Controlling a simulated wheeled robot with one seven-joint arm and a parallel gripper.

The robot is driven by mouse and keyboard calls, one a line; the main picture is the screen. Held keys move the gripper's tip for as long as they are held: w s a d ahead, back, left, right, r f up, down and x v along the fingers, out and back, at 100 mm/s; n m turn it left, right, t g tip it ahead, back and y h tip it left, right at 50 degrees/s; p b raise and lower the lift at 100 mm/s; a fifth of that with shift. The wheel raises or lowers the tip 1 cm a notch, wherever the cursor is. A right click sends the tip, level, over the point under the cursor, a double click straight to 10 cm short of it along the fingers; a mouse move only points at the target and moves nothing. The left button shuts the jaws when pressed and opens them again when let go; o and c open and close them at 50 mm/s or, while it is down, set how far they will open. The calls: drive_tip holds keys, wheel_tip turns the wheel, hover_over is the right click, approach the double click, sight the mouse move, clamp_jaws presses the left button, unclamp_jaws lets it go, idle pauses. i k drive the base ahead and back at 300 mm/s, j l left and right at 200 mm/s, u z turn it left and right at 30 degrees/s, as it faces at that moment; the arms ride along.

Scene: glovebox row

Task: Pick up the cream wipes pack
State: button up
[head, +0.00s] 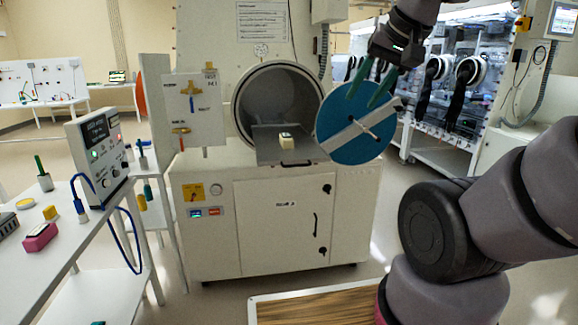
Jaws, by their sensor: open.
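A small cream pack (286,142), seemingly the wipes pack, sits on the grey pull-out tray (268,156) at the mouth of the round chamber. A dark mark shows on its front; its lettering is too small to read. My gripper (362,102) is open and empty, with its two teal fingers pointing down. In the picture it is up and to the right of the pack, in front of the blue round door. Nothing hides the pack.
The blue round door (338,148) with its grey bar stands open right of the chamber (262,98). A valve panel (193,118) is to the left. The left bench holds a meter box (97,146), a pink box (40,237) and a yellow block (50,213). A wood-topped surface (318,307) is in front.

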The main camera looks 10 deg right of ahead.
sight(287, 140)
drive_tip(key=i+j+z, duration=0.15)
drive_tip(key=j, duration=0.2)
drive_tip(key=i+j+z, duration=0.15)
drive_tip(key=j, duration=0.2)
drive_tip(key=i+j+z, duration=0.15)
drive_tip(key=j, duration=0.25)
drive_tip(key=i+j+z, duration=0.15)
drive_tip(key=j, duration=0.25)
